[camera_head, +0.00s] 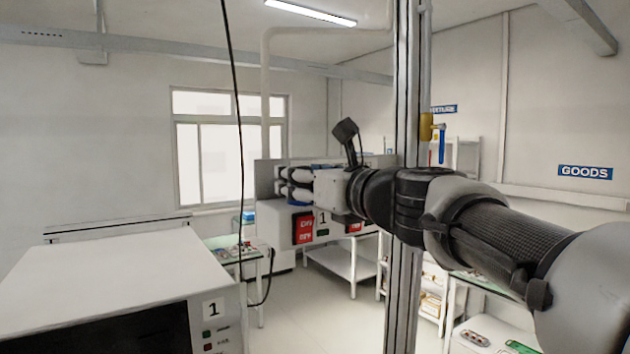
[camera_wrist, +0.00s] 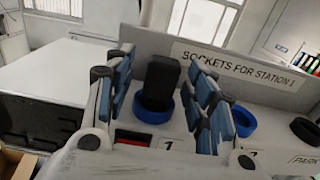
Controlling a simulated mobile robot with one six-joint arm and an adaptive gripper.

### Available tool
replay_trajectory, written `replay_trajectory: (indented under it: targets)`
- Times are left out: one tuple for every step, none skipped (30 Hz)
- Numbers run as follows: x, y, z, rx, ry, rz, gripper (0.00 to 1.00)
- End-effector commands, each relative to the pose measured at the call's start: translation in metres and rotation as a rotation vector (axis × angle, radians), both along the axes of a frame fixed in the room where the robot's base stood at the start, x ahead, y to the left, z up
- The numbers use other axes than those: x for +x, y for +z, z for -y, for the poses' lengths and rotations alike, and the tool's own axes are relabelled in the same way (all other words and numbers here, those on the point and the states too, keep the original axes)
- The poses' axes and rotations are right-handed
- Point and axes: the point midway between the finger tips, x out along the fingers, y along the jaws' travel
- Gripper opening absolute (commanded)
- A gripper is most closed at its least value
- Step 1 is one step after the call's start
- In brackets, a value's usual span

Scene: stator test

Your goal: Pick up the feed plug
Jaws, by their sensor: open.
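The feed plug, seen as a black upright block (camera_wrist: 162,80), stands in a blue ring socket (camera_wrist: 152,114) in the wrist view. My gripper (camera_wrist: 160,68) is open, with one blue-padded finger on each side of the plug. Gaps show between the plug and both fingers, so it does not look gripped. How far the fingertips reach along the plug is hard to tell. In the head view my gripper (camera_head: 293,184) is in front of a grey panel, and I cannot make out the plug there.
A grey panel (camera_wrist: 210,46) labelled "SOCKETS FOR STATION 1" stands behind the plug. An empty-looking blue ring (camera_wrist: 243,121) and a black ring (camera_wrist: 305,130) are to the right. In the head view, a white machine marked 1 (camera_head: 110,270) fills the lower left, and a dark cable hangs nearby.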

Motion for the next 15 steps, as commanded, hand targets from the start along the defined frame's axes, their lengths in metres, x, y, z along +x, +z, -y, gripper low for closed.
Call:
replay_trajectory:
  targets:
    - [0.0052, 0.0003, -0.0038, 0.0, 0.002, -0.001, 0.5]
    - [0.0072, 0.0004, -0.005, 0.001, 0.001, -0.001, 0.5]
    - [0.0092, 0.0, -0.0059, 0.0, 0.0, -0.001, 0.5]
    - [0.0101, -0.0002, -0.0063, 0.0, -0.001, -0.001, 0.5]
    - [0.0106, -0.0003, -0.0065, -0.001, -0.001, -0.001, 0.5]
    - [0.0107, -0.0004, -0.0066, 0.0, -0.001, 0.0, 0.5]
    - [0.0106, -0.0004, -0.0066, 0.0, -0.001, 0.0, 0.5]
    - [0.0105, -0.0004, -0.0065, 0.0, -0.001, 0.0, 0.5]
    - [0.0104, -0.0004, -0.0064, 0.0, -0.001, 0.0, 0.5]
    - [0.0104, -0.0005, -0.0064, 0.0, -0.001, 0.0, 0.5]
    - [0.0103, -0.0005, -0.0064, 0.0, -0.001, 0.0, 0.49]
    - [0.0103, -0.0005, -0.0064, 0.0, -0.001, 0.0, 0.47]
    - [0.0103, -0.0005, -0.0064, 0.0, -0.001, 0.0, 0.45]
    - [0.0102, -0.0005, -0.0063, 0.0, -0.001, 0.0, 0.43]
    - [0.0102, -0.0005, -0.0063, 0.0, -0.001, 0.0, 0.4]
